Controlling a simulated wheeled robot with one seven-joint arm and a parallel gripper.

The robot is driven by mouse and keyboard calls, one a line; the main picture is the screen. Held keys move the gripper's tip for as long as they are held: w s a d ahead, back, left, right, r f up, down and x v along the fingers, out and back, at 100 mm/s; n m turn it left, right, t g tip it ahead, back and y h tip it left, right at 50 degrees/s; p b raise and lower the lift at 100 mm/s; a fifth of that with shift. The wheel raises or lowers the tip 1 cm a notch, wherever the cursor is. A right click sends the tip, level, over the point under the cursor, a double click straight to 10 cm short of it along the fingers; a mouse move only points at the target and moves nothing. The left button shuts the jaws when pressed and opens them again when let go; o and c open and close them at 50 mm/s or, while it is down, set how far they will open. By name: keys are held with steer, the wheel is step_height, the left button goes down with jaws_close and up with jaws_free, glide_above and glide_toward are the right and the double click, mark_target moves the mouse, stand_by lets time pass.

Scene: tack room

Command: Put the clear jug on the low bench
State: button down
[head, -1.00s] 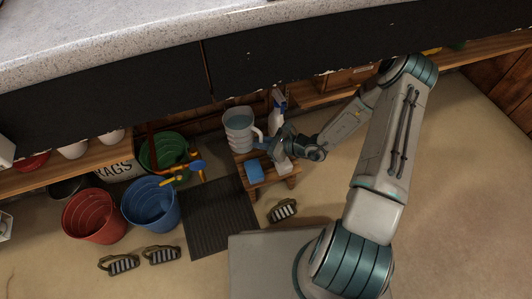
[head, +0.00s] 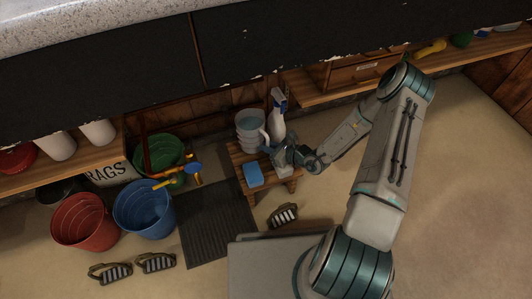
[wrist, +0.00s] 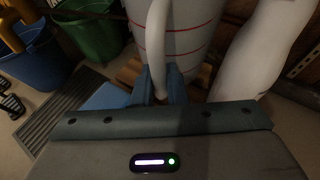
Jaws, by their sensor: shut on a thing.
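The clear jug (head: 250,128), ringed with lines, stands upright at the back of the low wooden bench (head: 274,178). Whether its base touches the bench top is hard to tell. My gripper (head: 270,150) is shut on the jug's handle from the right front. In the wrist view the pale handle (wrist: 160,45) runs down between my two blue fingers (wrist: 160,85), with the jug's red-lined wall (wrist: 198,35) behind it. The jug's base is largely hidden there.
A white spray bottle (head: 277,118) stands close right of the jug. A blue sponge (head: 253,175) lies on the bench's front left. A dark mat (head: 215,220), blue bucket (head: 145,210) and red bucket (head: 83,222) lie left.

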step_height(320, 180, down, 2)
steer(key=shift+a+f+b, duration=0.1)
steer(key=shift+f+b, duration=0.05)
steer(key=shift+b, duration=0.3)
steer(key=c, duration=1.5)
jaws_free()
steer(key=shift+o, duration=0.2)
steer(key=p+v, duration=0.4)
steer(key=v, duration=0.8)
steer(key=shift+p, duration=0.35)
